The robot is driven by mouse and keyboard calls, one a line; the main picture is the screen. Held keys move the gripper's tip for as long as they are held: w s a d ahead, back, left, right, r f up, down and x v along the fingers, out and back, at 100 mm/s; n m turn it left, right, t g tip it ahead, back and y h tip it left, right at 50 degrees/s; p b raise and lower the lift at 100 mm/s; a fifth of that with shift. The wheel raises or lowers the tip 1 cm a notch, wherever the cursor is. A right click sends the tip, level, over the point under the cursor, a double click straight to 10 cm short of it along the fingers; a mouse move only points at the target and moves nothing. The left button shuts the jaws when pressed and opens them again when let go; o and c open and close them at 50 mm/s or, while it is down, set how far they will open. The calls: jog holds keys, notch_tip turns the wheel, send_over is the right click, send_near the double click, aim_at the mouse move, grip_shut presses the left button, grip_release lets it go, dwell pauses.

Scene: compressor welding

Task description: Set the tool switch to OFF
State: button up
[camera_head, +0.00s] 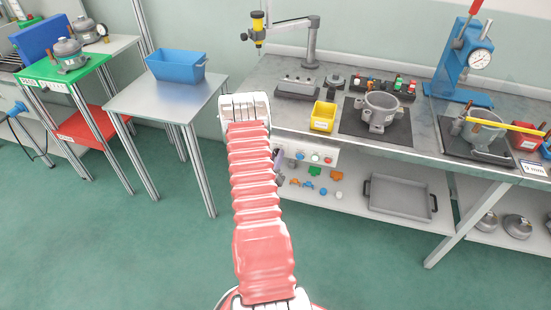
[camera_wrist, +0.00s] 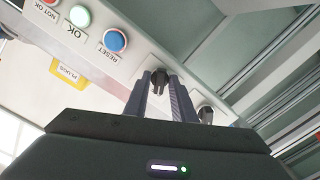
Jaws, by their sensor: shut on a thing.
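The black tool switch knob (camera_wrist: 159,77) sits on the pale control panel in the wrist view, beside the blue RESET button (camera_wrist: 115,40). My gripper (camera_wrist: 161,84) has its two dark fingers shut around this knob, one on either side. The fingers hide part of the knob, and I cannot read any ON or OFF label. In the head view, the panel (camera_head: 318,153) is under the bench's front edge, and my red-sleeved arm covers its left end. The switch cannot be made out there.
A green OK button (camera_wrist: 80,16) and a red NOT OK button lie beyond RESET. Another small knob (camera_wrist: 205,114) is right of my fingers. The bench (camera_head: 350,143) overhangs a shelf with a grey tray (camera_head: 400,197). A side table (camera_head: 165,97) with a blue bin (camera_head: 176,68) stands left.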

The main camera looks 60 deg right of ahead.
jog(key=shift+a+f, duration=0.1)
jog(key=o, duration=0.8)
jog(key=a, duration=0.4)
jog(key=s+a, duration=0.1)
jog(key=a, duration=0.4)
jog(key=s+a, duration=0.1)
jog(key=a, duration=0.3)
jog(key=shift+a, duration=0.3)
jog(key=shift+f, duration=0.1)
